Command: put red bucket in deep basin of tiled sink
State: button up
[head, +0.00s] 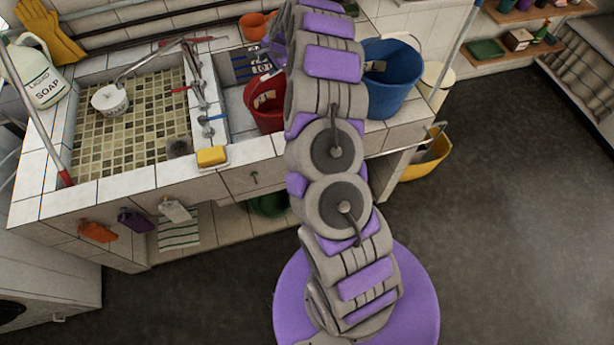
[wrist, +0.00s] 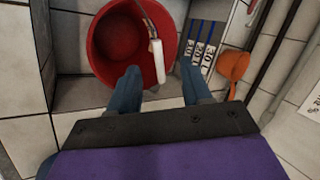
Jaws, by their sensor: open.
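The red bucket (head: 266,103) stands in the smaller right-hand recess of the tiled sink, partly hidden by my arm. In the wrist view the bucket (wrist: 110,45) is seen from above, empty, with a white handle piece (wrist: 157,55) along its right side. My gripper (wrist: 160,72) is open and empty. Its left finger overlaps the bucket's near rim in the picture; its right finger lies outside the rim. Contact cannot be told. In the head view the gripper is hidden.
A faucet (head: 190,65) and tiled divider stand between the basins, with a yellow sponge (head: 211,156) at the front. A blue bucket (head: 390,85) stands right of the red one. An orange pot (wrist: 233,66) is near the gripper's right. A soap jug (head: 35,75) stands far left.

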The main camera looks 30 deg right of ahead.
jog(key=s+a+r+n+g+y, duration=0.1)
jog(key=s+a+r+n, duration=0.1)
jog(key=s+a+r, duration=0.4)
jog(key=s+a+r+n+y, duration=0.1)
jog(key=s+a+r+n, duration=0.2)
jog(key=a, duration=0.5)
jog(key=s+a+r+n+g, duration=0.35)
jog(key=s+a+r, duration=0.35)
jog(key=s, duration=0.5)
jog(key=s+r+n+g+h, duration=0.1)
jog(key=s+n, duration=0.2)
jog(key=s, duration=1.4)
jog(key=s+n+g+h, duration=0.2)
jog(key=s+n, duration=0.2)
jog(key=s, duration=1.4)
jog(key=shift+r, duration=0.35)
jog(key=shift+w+n+g, duration=0.1)
jog(key=shift+n+g, duration=0.15)
jog(key=shift+f+b, duration=0.4)
